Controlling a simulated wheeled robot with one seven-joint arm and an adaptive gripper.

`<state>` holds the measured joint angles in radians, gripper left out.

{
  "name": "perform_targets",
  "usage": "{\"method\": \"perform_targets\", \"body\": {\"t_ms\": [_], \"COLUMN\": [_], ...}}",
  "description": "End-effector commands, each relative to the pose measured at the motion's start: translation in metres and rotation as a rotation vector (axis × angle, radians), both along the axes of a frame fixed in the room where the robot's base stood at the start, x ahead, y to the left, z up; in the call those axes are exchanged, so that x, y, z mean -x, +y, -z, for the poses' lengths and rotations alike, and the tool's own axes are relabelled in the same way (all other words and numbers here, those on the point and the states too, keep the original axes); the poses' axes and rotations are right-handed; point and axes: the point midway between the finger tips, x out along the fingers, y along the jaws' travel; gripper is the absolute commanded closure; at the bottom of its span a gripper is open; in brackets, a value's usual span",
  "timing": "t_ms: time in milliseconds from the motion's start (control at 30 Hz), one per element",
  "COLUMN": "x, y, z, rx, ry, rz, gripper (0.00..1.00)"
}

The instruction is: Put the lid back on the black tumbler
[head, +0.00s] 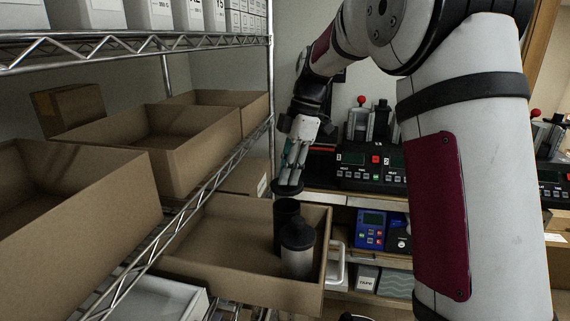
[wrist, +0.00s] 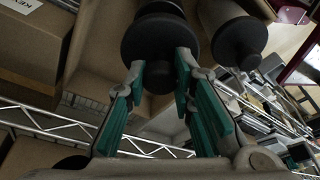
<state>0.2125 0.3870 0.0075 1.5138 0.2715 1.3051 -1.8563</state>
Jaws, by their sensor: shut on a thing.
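My gripper (head: 290,176) points down and is shut on a dark round lid (head: 287,188), which also shows between the fingertips in the wrist view (wrist: 158,40). The black tumbler (head: 286,214) stands upright in a cardboard box, right below the lid. The lid looks slightly above the tumbler's top; I cannot tell whether they touch. In the wrist view the lid hides most of the tumbler. A second tumbler (head: 299,262), pale with a dark lid, stands close beside it, nearer the camera, and hides the black tumbler's lower part. It also shows in the wrist view (wrist: 238,38).
The open cardboard box (head: 190,255) has free floor to the left of the tumblers. A wire shelf (head: 190,215) with more boxes (head: 165,140) is at left. Black press machines (head: 372,165) stand behind on a bench, with a blue device (head: 371,229) below.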

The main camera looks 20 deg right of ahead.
Motion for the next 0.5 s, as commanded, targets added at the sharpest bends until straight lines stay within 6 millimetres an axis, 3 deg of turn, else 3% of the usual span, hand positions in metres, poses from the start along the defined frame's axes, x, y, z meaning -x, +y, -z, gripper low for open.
{"method": "perform_targets", "body": {"t_ms": [500], "x": [0.000], "y": [0.000], "z": [0.041], "rx": [0.000], "ry": [0.002], "rz": [0.000], "gripper": [0.96]}}
